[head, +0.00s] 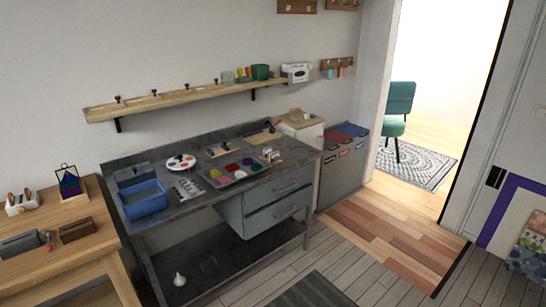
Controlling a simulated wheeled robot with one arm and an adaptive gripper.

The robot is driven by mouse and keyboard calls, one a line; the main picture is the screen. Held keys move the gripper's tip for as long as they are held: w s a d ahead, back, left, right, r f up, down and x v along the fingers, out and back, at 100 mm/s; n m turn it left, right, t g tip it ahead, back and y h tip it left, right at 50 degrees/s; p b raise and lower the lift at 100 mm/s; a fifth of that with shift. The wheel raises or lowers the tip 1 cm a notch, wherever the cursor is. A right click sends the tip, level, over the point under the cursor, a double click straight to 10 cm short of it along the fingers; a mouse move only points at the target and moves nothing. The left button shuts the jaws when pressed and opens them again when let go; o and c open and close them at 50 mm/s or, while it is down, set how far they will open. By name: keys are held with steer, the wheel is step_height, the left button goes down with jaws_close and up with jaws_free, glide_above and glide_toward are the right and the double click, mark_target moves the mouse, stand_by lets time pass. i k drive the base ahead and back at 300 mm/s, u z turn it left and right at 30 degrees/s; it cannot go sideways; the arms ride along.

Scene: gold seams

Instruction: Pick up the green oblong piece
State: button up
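I cannot make out a green oblong piece for certain. A dark green box-like thing (260,72) stands on the wall shelf, beside small coloured items. My gripper is not in view.
A blue bin (143,199), a round palette (181,162) and small tools share the workbench. A wooden table (75,249) stands at the left. Grey cabinet (343,168) stands right of the bench. Floor in front is clear, with a dark mat (312,292).

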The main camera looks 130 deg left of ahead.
mark_target(275, 154)
steer(key=u, duration=4.15)
